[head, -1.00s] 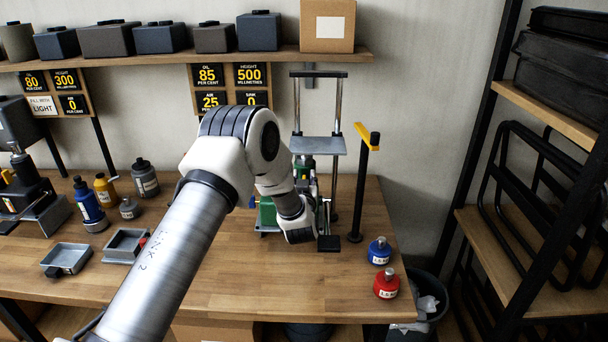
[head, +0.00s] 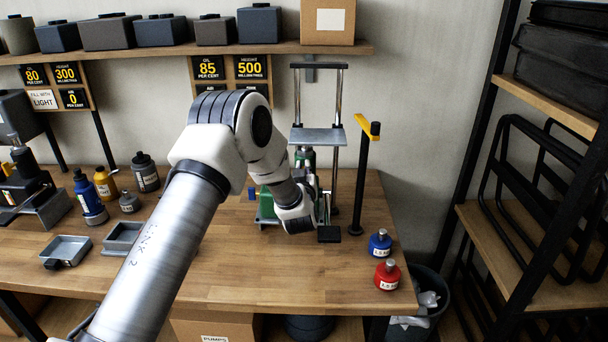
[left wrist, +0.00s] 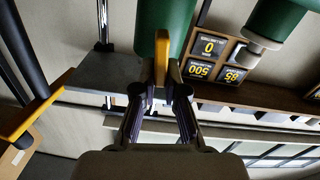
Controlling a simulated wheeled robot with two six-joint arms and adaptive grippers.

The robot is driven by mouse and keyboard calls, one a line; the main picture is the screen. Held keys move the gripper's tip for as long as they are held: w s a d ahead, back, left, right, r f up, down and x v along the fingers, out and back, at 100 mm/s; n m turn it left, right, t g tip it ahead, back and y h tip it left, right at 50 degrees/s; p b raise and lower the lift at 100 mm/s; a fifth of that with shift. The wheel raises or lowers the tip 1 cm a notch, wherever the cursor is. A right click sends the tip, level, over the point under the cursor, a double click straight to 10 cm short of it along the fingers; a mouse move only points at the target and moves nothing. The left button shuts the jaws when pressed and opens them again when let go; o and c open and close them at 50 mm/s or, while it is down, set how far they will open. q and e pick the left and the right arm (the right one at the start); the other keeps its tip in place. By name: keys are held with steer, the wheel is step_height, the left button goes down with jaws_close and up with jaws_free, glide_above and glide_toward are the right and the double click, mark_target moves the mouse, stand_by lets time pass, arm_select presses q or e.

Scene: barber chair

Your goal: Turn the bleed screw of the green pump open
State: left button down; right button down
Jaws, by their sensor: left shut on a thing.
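The green pump (head: 266,206) stands on the bench below a grey press frame, mostly hidden behind my left arm in the head view. The left wrist view shows a green cylinder (left wrist: 160,25) close above my left gripper (left wrist: 160,92). The gripper's two fingers are shut on a narrow yellow piece (left wrist: 161,58) in front of that cylinder. It looks like the bleed screw's handle, but its join to the pump is hidden. Another green cylinder with a grey end (left wrist: 275,25) is at the upper right there. My left fingertips are hard to make out in the head view.
A black post with a yellow bar (head: 368,129) stands right of the press frame (head: 318,136). Blue (head: 380,243) and red (head: 388,275) bottles stand near the bench's right end. Several bottles and grey trays (head: 65,250) are at left. The front middle of the bench is clear.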

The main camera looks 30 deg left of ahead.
arm_select(q)
steer(key=n+b, duration=0.4)
steer(key=b, duration=0.3)
steer(key=a+f+n+b, duration=0.1)
steer(key=n+b, duration=0.4)
steer(key=b, duration=0.1)
steer(key=s+f+n+b, duration=0.1)
steer(key=n+b, duration=0.4)
steer(key=b, duration=0.2)
steer(key=shift+a+f+b, duration=0.1)
steer(key=shift+a+b, duration=0.15)
steer(key=shift+b, duration=0.05)
steer(key=shift+n+b, duration=0.9)
steer(key=shift+b, duration=0.2)
steer(key=shift+r, duration=0.2)
steer(key=shift+w, duration=0.1)
